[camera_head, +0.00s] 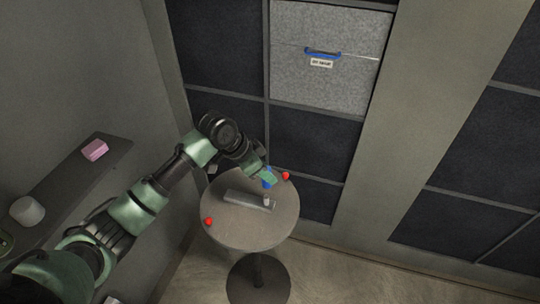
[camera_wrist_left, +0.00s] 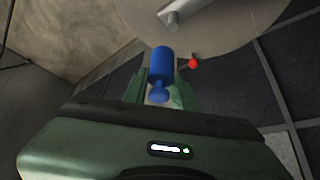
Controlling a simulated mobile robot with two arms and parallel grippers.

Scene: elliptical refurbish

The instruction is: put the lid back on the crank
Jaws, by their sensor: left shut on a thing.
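A blue lid (camera_head: 268,170), a cylinder with a knob, is held by my left gripper (camera_head: 267,179). The left wrist view shows the lid (camera_wrist_left: 161,63) between the green fingers of the left gripper (camera_wrist_left: 160,90), which is shut on it. A grey crank (camera_head: 240,198) lies on the round table, a flat bar with a short upright post near its right end. Part of the crank (camera_wrist_left: 173,18) shows at the top of the left wrist view. In the head view, the lid is just above and beside the post; the exact gap cannot be told. My right gripper is out of view.
A grey shelf (camera_head: 70,185) with a pink block (camera_head: 94,150) is on the left. Dark panels stand behind.

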